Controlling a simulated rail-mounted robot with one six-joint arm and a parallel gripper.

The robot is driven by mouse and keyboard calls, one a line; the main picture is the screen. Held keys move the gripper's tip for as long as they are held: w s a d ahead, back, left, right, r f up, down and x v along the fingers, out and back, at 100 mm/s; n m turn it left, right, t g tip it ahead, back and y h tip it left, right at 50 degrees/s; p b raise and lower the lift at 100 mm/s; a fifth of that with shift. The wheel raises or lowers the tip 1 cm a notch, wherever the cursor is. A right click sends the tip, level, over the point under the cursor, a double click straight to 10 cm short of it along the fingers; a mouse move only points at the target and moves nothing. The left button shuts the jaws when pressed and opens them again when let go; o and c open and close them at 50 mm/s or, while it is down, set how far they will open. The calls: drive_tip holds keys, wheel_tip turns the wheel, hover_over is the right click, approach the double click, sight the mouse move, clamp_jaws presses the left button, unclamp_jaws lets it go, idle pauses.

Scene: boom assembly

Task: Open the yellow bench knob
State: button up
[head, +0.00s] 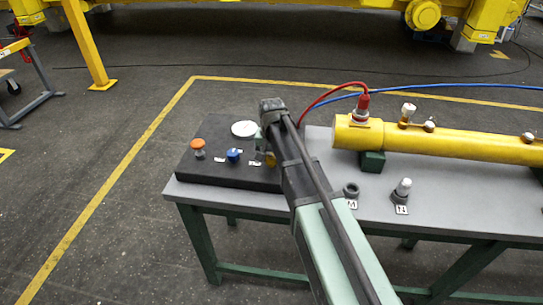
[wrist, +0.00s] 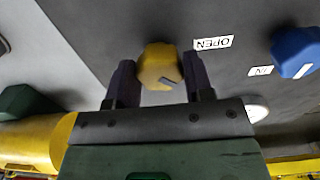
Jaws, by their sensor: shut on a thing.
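The yellow knob (wrist: 160,64) sits on the dark panel in the wrist view, between my two dark fingers. My gripper (wrist: 158,76) is shut on it, one finger on each side. In the head view only a small part of the yellow knob (head: 271,160) shows, with my gripper (head: 264,148) and arm hiding the rest. The black bench panel (head: 222,176) lies on the left end of the grey table.
A blue knob (head: 234,155) and an orange knob (head: 198,146) stand left of my gripper, with a white round gauge (head: 244,128) behind. A yellow cylinder (head: 460,145) with red and blue hoses lies to the right. Small fittings (head: 402,190) stand at the table's front.

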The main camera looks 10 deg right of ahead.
sight(272, 157)
drive_tip(key=n, duration=0.8)
drive_tip(key=shift+n, duration=0.3)
idle(0.4)
drive_tip(key=o, duration=0.9)
wheel_tip(272, 157, up, 11)
drive_tip(key=p, duration=1.1)
drive_tip(key=shift+f, duration=0.1)
